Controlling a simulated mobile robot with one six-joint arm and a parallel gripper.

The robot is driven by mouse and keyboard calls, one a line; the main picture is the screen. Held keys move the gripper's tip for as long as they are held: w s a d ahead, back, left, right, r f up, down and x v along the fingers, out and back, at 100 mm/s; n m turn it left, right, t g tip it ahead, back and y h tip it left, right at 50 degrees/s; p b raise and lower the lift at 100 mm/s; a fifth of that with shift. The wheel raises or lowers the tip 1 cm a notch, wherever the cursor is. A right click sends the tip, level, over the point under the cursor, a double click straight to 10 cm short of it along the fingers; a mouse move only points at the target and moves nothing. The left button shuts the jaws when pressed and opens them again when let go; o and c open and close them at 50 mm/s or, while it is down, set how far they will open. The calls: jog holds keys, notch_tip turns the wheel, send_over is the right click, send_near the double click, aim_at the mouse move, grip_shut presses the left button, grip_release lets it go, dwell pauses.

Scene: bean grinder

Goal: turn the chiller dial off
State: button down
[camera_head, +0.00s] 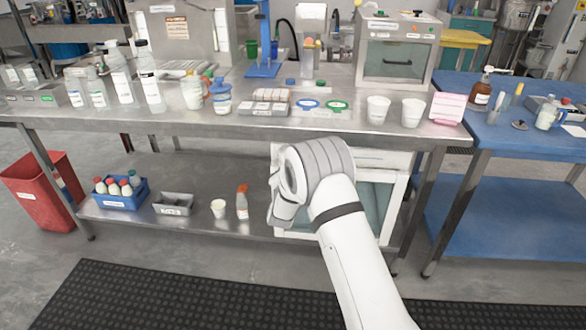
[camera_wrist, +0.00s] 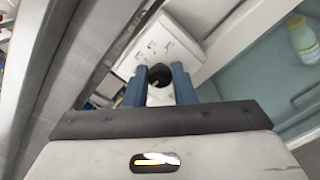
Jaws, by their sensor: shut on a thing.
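The chiller (camera_head: 378,200) is a white cabinet with a glass front on the shelf under the steel bench, partly hidden behind my arm in the head view. In the wrist view its white control panel (camera_wrist: 188,68) carries small dark markings. The black round dial (camera_wrist: 160,73) on that panel sits between the blue fingers of my gripper (camera_wrist: 158,84). The gripper is shut on the dial. In the head view my arm hides the dial and the fingertips.
A steel bench (camera_head: 300,122) with cups and bottles stands above the chiller. A blue rack (camera_head: 122,200), a grey tray (camera_head: 173,205) and an orange-capped bottle (camera_head: 242,203) are on the lower shelf to the left. A yellow-capped bottle (camera_wrist: 303,40) shows behind the glass.

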jog(key=shift+a+n, duration=0.1)
jog(key=shift+n, duration=0.5)
jog(key=c, duration=1.2)
grip_release()
jog(key=s+p, duration=0.1)
jog(key=s, duration=0.6)
jog(key=shift+s, duration=0.4)
jog(key=shift+a, duration=0.1)
